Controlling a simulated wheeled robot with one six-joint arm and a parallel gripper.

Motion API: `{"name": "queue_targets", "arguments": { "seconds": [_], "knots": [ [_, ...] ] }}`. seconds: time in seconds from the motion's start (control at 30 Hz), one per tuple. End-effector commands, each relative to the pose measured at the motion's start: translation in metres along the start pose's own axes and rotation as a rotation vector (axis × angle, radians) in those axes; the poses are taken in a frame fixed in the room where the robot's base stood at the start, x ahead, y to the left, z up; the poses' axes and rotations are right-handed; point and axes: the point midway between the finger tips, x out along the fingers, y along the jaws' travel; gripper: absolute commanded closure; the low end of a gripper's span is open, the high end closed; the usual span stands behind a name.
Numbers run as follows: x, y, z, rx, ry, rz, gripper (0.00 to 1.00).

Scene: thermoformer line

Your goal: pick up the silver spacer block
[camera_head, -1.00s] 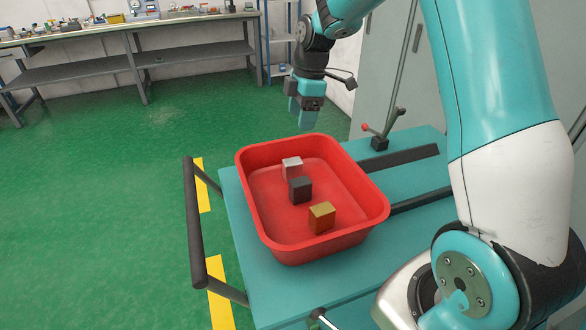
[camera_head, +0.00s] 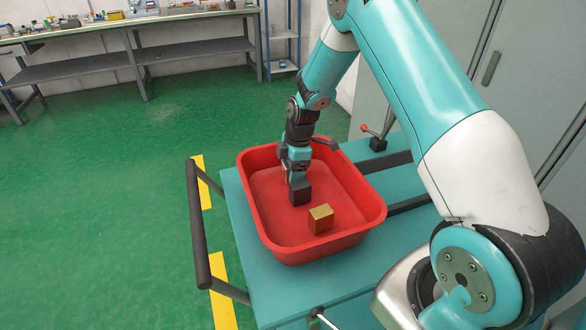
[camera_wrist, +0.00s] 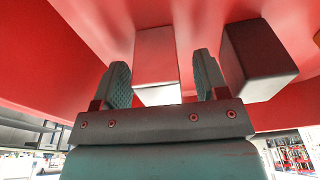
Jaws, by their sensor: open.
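The silver spacer block (camera_wrist: 156,60) shows in the wrist view as a pale block between the two fingers of my gripper (camera_wrist: 161,80). A gap shows on each side of it, wider on the right. In the head view my gripper (camera_head: 296,170) points down into the red tray (camera_head: 262,232) and hides most or all of the silver block. My gripper is open. A dark block (camera_head: 301,193) stands close in front of my gripper in the head view. In the wrist view the dark block (camera_wrist: 255,62) is just right of the right finger.
A gold block (camera_head: 320,219) stands in the tray nearer the camera. The tray walls surround my gripper. The tray rests on a teal cart (camera_head: 262,290) with a dark handrail (camera_head: 195,230) at left. A red-knobbed lever (camera_head: 377,140) stands behind the tray.

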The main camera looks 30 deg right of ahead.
Motion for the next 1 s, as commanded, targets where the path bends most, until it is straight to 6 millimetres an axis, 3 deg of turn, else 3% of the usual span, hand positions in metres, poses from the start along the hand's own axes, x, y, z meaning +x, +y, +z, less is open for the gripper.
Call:
{"name": "queue_targets", "arguments": {
  "seconds": [0.13,0.37,0.6,0.63,1.0],
  "knots": [
    [0.0129,-0.0003,0.0,0.0,0.0,-0.001,0.33],
    [0.0146,0.0001,0.0,0.0,0.0,0.001,0.33],
    [0.0143,0.0,0.0001,0.0,0.0,0.001,0.88],
    [0.0143,0.0,0.0001,0.0,0.0,0.001,0.9],
    [0.0076,0.0007,-0.0009,0.0,0.0,0.003,0.9]
  ]
}}
